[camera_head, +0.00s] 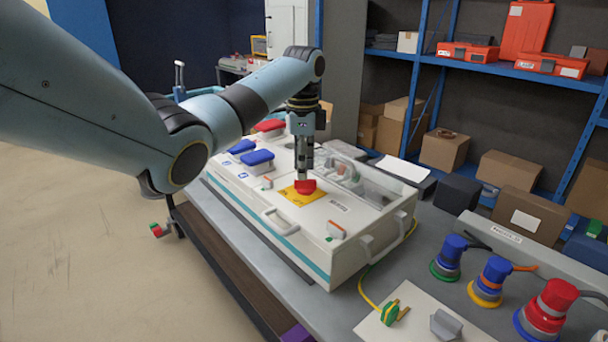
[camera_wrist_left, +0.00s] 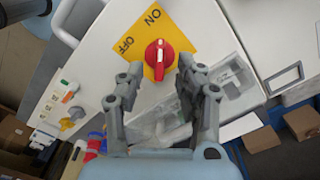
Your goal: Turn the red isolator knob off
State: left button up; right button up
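The red isolator knob (camera_head: 305,186) sits on a yellow plate (camera_head: 291,194) on top of the white socket box (camera_head: 325,253). In the left wrist view the red knob (camera_wrist_left: 159,53) has a white bar across it, and the yellow plate (camera_wrist_left: 133,37) reads ON and OFF. The white bar points closer to ON than to OFF, running roughly up and down in that view. My left gripper (camera_head: 304,176) hangs right above the knob. My right gripper is not in view.
Blue socket covers (camera_head: 257,158) and a red one (camera_head: 269,126) are at the box's far end. Blue, orange and red plugs (camera_head: 547,309) stand on the bench at right. Shelves with boxes stand behind.

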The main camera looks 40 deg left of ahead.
aim_at(305, 184)
pick_arm(q)
jog(key=shift+f, duration=1.55)
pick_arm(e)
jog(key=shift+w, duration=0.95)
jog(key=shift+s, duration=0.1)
pick_arm(q)
jog(key=shift+c, duration=0.6)
grip_shut()
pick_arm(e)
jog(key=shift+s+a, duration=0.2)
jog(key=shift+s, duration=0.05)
